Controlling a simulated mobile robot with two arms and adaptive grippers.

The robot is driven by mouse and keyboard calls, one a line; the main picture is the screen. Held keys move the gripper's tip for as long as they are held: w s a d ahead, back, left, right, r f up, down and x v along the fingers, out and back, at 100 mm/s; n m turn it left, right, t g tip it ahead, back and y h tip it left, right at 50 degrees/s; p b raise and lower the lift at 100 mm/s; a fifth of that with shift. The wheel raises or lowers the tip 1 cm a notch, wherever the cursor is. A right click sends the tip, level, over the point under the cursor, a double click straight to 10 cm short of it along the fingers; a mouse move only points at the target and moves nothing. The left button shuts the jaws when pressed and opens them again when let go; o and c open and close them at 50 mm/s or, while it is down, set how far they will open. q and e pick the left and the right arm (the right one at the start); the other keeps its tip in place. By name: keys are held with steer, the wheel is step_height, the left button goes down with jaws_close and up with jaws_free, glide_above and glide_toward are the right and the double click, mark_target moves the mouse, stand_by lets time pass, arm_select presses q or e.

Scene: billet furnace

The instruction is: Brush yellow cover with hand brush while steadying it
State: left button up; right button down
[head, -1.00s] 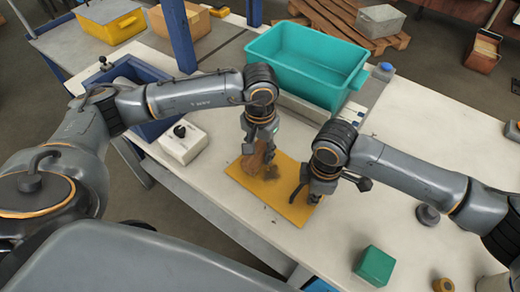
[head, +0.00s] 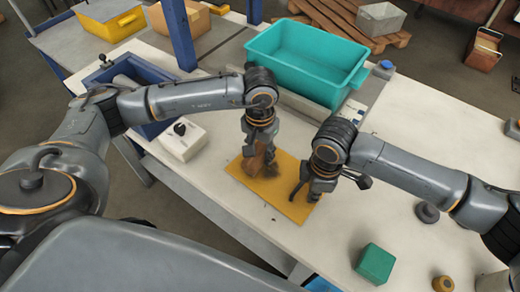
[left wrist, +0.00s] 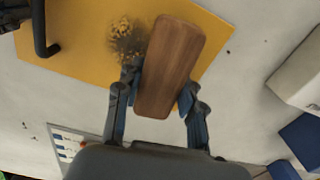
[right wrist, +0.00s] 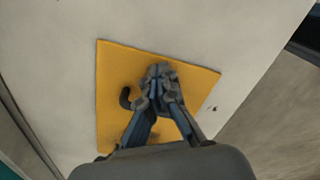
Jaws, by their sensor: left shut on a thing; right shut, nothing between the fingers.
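The yellow cover (head: 262,190) lies flat on the pale table; it also shows in the left wrist view (left wrist: 75,75) and right wrist view (right wrist: 112,95). My left gripper (head: 259,150) is shut on the hand brush (head: 254,165), over the cover's left part. The brush's wooden back fills the jaws in the left wrist view (left wrist: 168,65). A dark speckled dirt patch (left wrist: 125,38) shows beside the brush; bristle contact is hidden. My right gripper (right wrist: 158,75) is shut and empty, its tips at the cover, near its black hooked handle (right wrist: 127,98).
A teal bin (head: 300,85) stands behind the cover. A white box with a black knob (head: 182,140) is to the left. A green block (head: 375,264) and a dark grey knob-like part (head: 427,212) lie to the right. Small specks lie on the table around the cover.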

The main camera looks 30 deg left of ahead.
mark_target(274, 166)
arm_select(q)
steer(key=shift+f, duration=0.55)
arm_select(e)
steer(key=shift+s+d+f, duration=0.1)
steer(key=shift+f, duration=0.1)
arm_select(q)
steer(key=shift+d, duration=0.1)
